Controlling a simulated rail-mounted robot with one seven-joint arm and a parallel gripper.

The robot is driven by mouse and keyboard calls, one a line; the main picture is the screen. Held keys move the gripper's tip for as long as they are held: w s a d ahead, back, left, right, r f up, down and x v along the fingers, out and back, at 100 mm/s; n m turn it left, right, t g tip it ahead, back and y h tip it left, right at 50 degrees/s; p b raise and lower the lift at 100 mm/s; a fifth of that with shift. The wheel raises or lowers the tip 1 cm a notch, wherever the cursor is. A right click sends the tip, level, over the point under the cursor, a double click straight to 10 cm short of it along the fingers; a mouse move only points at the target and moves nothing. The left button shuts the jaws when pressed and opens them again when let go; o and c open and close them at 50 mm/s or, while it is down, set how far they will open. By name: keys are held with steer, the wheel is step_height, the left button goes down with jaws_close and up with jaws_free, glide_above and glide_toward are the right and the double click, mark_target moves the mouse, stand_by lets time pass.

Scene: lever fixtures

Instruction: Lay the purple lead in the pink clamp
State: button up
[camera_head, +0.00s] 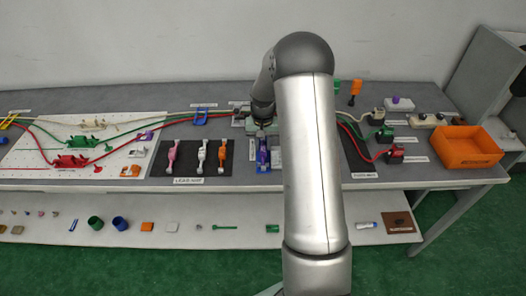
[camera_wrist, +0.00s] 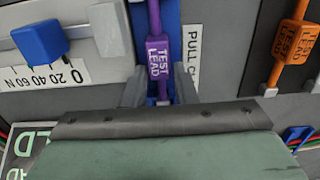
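The purple lead (camera_wrist: 158,58), marked TEST LEAD, sits upright in the picture against a blue holder (camera_wrist: 170,18) in the wrist view. In the head view the purple lead (camera_head: 263,152) is just below my gripper (camera_head: 263,124), partly hidden by my arm. In the wrist view my gripper (camera_wrist: 159,88) has one finger on each side of the lead's lower part. The fingers look apart, with narrow gaps beside the lead; contact is hard to judge.
An orange lead (camera_wrist: 295,42) is right of the purple one in the wrist view, and a blue block (camera_wrist: 40,38) is left. An orange bin (camera_head: 468,148) stands far right.

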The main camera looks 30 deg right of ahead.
jaws_close()
steer(key=shift+r, duration=0.2)
